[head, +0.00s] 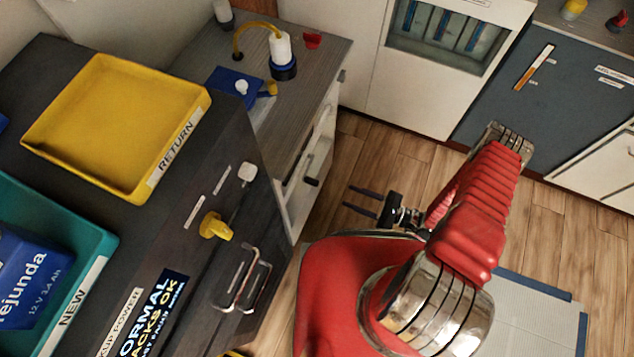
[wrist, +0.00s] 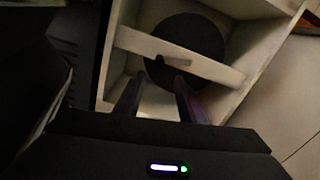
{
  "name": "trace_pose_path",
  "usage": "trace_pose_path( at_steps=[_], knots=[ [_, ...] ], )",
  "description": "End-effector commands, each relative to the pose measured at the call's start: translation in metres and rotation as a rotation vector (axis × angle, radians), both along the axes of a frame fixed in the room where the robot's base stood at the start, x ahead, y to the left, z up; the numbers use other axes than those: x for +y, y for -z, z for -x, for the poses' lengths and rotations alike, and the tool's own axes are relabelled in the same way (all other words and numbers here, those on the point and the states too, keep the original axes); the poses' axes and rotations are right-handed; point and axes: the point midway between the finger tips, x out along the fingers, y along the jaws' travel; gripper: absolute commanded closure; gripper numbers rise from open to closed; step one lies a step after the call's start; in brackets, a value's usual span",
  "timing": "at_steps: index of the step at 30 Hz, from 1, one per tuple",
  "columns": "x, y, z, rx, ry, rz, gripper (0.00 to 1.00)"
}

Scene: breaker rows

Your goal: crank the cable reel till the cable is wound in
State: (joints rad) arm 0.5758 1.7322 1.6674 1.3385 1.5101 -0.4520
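In the wrist view a dark round disc (wrist: 186,48), which looks like the cable reel, sits inside a pale open-fronted box. A pale bar (wrist: 205,67) crosses in front of it, with a short peg (wrist: 174,61), perhaps the crank handle, near its middle. My gripper (wrist: 159,77) is open, its two dark fingers pointing at the box with the peg seen just beyond and between the tips. They appear empty; contact with the peg cannot be told. In the head view my gripper (head: 346,197) is beside the white cabinet front. The reel and any cable are not clearly visible there.
A grey counter (head: 318,65) carries a blue box (head: 232,86) and a white-and-blue cylinder (head: 282,55) with a yellow cord. A dark cabinet at left bears a yellow tray (head: 65,95) and teal tray (head: 103,240). Wood floor (head: 365,150) is clear around my gripper.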

Motion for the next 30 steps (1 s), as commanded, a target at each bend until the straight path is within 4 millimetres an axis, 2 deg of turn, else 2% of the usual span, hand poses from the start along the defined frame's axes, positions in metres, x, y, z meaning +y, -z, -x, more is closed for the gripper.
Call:
trace_pose_path(
  at_steps=[30],
  knots=[
    [0.086,0.0,-0.029,0.001,-0.004,-0.001,0.63]
  ],
)
